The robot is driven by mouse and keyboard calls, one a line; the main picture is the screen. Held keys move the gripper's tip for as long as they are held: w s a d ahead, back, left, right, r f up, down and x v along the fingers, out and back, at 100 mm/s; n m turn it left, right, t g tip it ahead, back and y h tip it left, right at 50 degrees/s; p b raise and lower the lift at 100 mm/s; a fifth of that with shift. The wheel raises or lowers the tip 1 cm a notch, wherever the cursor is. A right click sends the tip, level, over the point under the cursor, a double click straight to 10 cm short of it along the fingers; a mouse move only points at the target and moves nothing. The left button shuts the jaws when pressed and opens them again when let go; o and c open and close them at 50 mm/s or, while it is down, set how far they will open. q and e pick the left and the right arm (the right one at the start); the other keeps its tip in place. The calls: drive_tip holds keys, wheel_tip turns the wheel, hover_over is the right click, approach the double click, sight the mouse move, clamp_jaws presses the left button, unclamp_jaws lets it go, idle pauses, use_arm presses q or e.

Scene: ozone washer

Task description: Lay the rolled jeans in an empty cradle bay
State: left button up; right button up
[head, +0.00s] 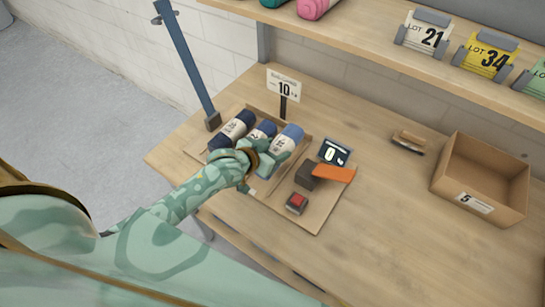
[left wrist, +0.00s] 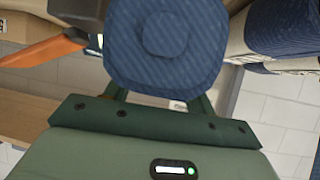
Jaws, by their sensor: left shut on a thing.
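A light blue jeans roll (head: 290,136) with a pale label band is in my left gripper (head: 276,154). Its round end (left wrist: 165,40) fills the top middle of the left wrist view and hides the fingertips. The roll is at the right side of the wooden cradle (head: 250,187); I cannot tell whether it rests there or hangs just above. To its left lie a dark navy roll (head: 232,130) and a blue roll (head: 263,129), side by side. My gripper and arm hide the near part of the cradle. My right gripper is not in view.
Right of the cradle are an orange flap (head: 334,173), a dark block (head: 306,177), a red button (head: 297,202) and a small display (head: 334,152). A sign reading 10 (head: 284,86) stands behind. An open box (head: 482,178) and a brush (head: 408,141) are further right. The table's front is clear.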

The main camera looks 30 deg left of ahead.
use_arm(q)
drive_tip(key=shift+w+a+f, duration=0.3)
drive_tip(key=shift+w+f, duration=0.1)
drive_tip(key=shift+f, duration=0.25)
drive_tip(key=f, duration=0.1)
drive_tip(key=f+b, duration=0.1)
drive_tip(key=f, duration=0.1)
drive_tip(key=shift+w+a+f, duration=0.15)
drive_tip(key=shift+a+f, duration=0.05)
drive_tip(key=shift+f, duration=0.05)
drive_tip(key=o, duration=1.3)
drive_tip(key=shift+f, duration=0.1)
drive_tip(key=shift+o, duration=0.2)
